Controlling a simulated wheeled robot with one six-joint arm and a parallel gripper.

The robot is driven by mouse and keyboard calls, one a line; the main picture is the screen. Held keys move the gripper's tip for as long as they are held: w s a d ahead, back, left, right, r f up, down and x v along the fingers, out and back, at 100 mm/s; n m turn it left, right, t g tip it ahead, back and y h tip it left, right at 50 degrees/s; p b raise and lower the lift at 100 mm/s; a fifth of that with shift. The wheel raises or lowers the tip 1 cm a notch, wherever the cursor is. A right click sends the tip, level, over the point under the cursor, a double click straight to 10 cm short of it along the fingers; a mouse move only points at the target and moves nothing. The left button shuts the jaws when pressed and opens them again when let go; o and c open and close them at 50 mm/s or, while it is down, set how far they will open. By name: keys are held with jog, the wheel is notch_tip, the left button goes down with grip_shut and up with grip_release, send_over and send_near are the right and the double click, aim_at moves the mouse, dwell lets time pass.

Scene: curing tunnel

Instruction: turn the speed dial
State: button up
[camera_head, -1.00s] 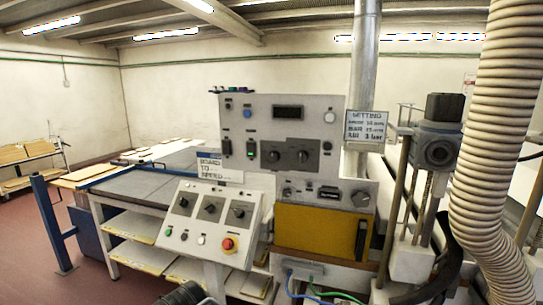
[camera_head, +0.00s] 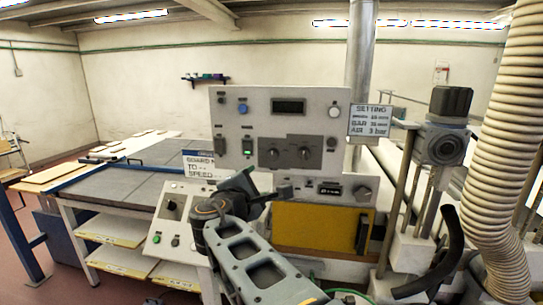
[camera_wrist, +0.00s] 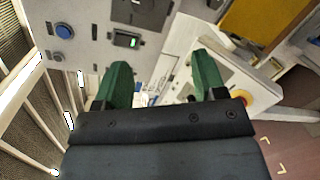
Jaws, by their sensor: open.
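Two black dials, the left one (camera_head: 273,152) and the right one (camera_head: 304,153), sit on a grey plate on the upright control panel (camera_head: 225,108). Another black dial (camera_head: 171,205) shows on the sloped console (camera_head: 157,225) below. I cannot read which dial is for speed. In the head view my gripper is in front of the panel's lower part, below the plate. In the wrist view my gripper (camera_wrist: 160,85) has its two green fingers wide apart with nothing between them.
A blue button (camera_head: 242,109) and a display (camera_head: 288,106) are on the panel. A yellow cover (camera_head: 312,231) is below. A ribbed hose (camera_head: 487,150) and a black-knobbed post (camera_head: 450,101) stand at right. A grey-topped table (camera_head: 130,181) is at left.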

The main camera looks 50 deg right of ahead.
aim_at(272, 156)
jog(key=shift+n+h, duration=0.4)
jog(key=p+x, duration=0.1)
jog(key=x, duration=0.3)
jog(key=r+p+x, duration=0.1)
jog(key=x, duration=0.4)
jog(key=r+x, duration=0.1)
jog(key=x, duration=0.4)
jog(key=shift+w+d+p, duration=0.1)
jog(key=shift+p, duration=0.3)
jog(key=c, duration=0.9)
